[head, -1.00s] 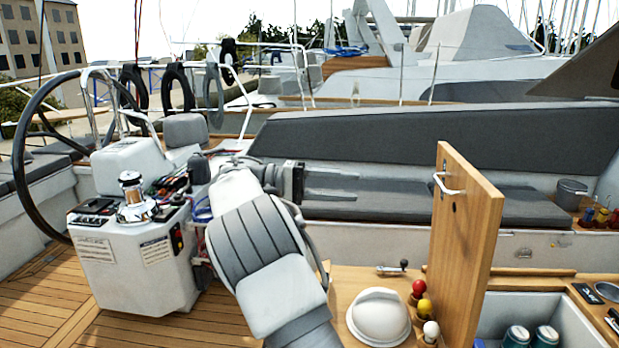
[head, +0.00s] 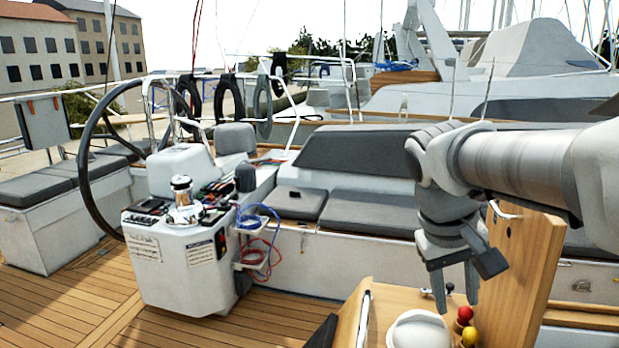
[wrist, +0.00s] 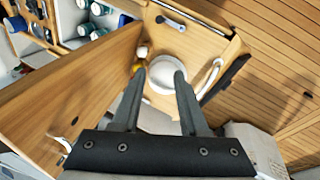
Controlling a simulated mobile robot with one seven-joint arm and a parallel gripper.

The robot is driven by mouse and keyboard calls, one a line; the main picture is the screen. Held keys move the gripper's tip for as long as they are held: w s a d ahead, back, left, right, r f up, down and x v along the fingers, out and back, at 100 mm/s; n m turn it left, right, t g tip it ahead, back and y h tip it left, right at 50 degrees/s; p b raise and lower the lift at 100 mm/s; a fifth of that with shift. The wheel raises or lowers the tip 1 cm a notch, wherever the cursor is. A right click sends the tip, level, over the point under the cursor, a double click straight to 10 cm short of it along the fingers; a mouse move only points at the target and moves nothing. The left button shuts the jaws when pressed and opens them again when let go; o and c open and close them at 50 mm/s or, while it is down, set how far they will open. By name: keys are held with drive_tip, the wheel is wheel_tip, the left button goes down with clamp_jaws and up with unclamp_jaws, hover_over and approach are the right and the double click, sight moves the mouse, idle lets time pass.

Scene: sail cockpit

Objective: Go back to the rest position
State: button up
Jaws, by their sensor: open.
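My gripper (head: 455,283) is in the right half of the head view. Its two grey fingers point down and stand apart with nothing between them. It hangs above the wooden counter, in front of the upright wooden panel (head: 517,270). In the wrist view my gripper (wrist: 151,80) is open and empty, with a white dome (wrist: 168,75) on the counter beyond the fingertips. The dome also shows at the bottom of the head view (head: 420,330). My arm reaches in from the right edge of the head view.
The wooden panel (wrist: 85,85) stands close beside the gripper. Red and yellow knobs (head: 466,318) are on the counter by the dome. A white console (head: 165,265) with a black steering wheel (head: 90,150) stands at left. The teak deck (head: 70,305) at lower left is clear.

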drive_tip(key=s+a+f+t+y, duration=0.3)
drive_tip(key=s+a, duration=0.4)
drive_tip(key=s, duration=0.3)
drive_tip(key=shift+f+t+y, duration=0.3)
drive_tip(key=shift+f+t, duration=0.1)
drive_tip(key=shift+t, duration=0.3)
drive_tip(key=shift+d+m, duration=0.15)
drive_tip(key=shift+m, duration=0.15)
